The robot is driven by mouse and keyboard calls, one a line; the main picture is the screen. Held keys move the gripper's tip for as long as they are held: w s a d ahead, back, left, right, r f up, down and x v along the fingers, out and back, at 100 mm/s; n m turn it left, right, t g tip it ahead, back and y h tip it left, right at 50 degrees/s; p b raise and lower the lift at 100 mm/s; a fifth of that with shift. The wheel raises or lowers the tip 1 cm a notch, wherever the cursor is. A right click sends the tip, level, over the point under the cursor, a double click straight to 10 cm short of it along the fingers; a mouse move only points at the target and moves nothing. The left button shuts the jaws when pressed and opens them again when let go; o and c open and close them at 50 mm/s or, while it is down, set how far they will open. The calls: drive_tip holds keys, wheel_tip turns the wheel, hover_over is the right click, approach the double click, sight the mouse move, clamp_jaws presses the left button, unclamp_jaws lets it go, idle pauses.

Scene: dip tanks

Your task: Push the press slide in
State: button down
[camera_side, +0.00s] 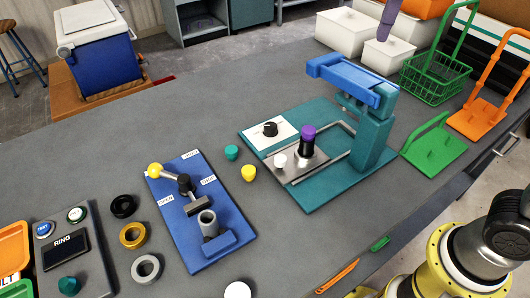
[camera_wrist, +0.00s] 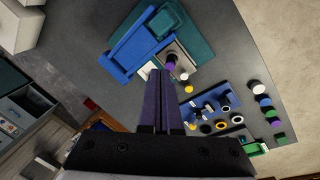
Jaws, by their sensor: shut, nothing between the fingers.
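The press stands on a teal base (camera_side: 345,190), with a teal post (camera_side: 372,135) and a blue head (camera_side: 355,80). Its slide is a grey metal plate (camera_side: 285,172) on two rails, out to the left of the head. A white knob (camera_side: 279,160) stands on the slide's outer end, and a dark cylinder with a purple top (camera_side: 307,140) stands on the plate. The slide (camera_wrist: 183,60) and blue head (camera_wrist: 138,48) also show in the wrist view. My gripper (camera_wrist: 160,72) is shut and empty. Its purple fingers (camera_side: 397,27) show at the top of the side view, apart from the press.
A white panel with a black dial (camera_side: 270,129) lies beside the slide. Small teal (camera_side: 232,152) and yellow (camera_side: 249,173) pieces stand left of it. A blue lever fixture (camera_side: 200,215) is further left. White bins (camera_side: 348,33) and a green basket (camera_side: 435,80) stand behind the press.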

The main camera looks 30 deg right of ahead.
drive_tip(key=w+a+f+n+g, duration=0.1)
drive_tip(key=w+a+f+n, duration=0.2)
drive_tip(key=w+a, duration=0.5)
drive_tip(key=n+g+h, duration=0.1)
drive_tip(key=n+h, duration=0.1)
hover_over(249, 173)
drive_tip(key=w+d, duration=0.2)
drive_tip(key=w, duration=0.1)
wheel_tip(249, 173, down, 10)
drive_tip(key=s+a+f+n+g, duration=0.1)
drive_tip(key=s+a+f, duration=0.1)
drive_tip(key=a+f, duration=0.5)
drive_tip(key=shift+h, duration=0.4)
drive_tip(key=x, duration=0.7)
drive_tip(key=d+x, duration=0.1)
drive_tip(key=x, duration=0.3)
drive_tip(key=shift+s, duration=0.1)
drive_tip(key=shift+s+d+r, duration=0.1)
drive_tip(key=shift+d, duration=0.45)
drive_tip(key=shift+s+d, duration=0.15)
drive_tip(key=shift+d, duration=0.4)
drive_tip(key=shift+s+d, duration=0.2)
drive_tip(key=shift+d, duration=0.6)
